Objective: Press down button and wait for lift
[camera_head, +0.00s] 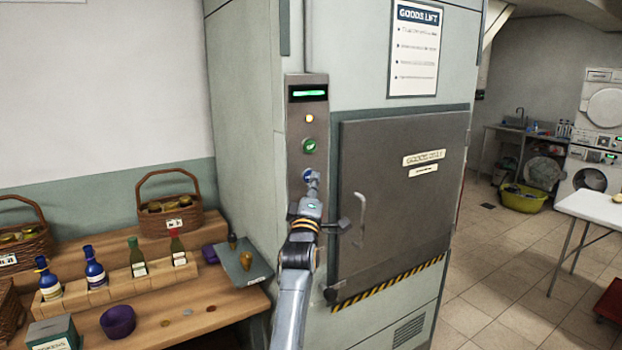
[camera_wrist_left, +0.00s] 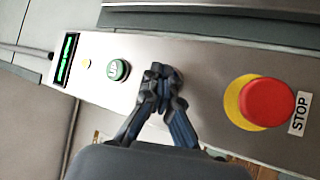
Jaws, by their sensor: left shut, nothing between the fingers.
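The lift's control panel (camera_head: 322,100) is a grey strip left of the closed goods lift door (camera_head: 392,200). It has a lit green display (camera_head: 308,93), a glowing amber lamp (camera_head: 309,118) and a green button (camera_head: 309,146), which reads UP in the left wrist view (camera_wrist_left: 119,70). A blue button (camera_head: 306,174) sits below, partly covered by my left gripper (camera_head: 312,182). My left gripper is shut and empty, its tips at the blue button; whether they touch is unclear. In the left wrist view the fingers (camera_wrist_left: 162,82) hide that button. A red stop button (camera_wrist_left: 267,102) lies beyond them.
A door handle (camera_head: 360,215) stands out just right of my left gripper. A wooden bench (camera_head: 195,325) with bottles, baskets and a purple bowl (camera_head: 118,322) is at the left. Open tiled floor, a white table (camera_head: 597,207) and a yellow tub (camera_head: 523,200) are at the right.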

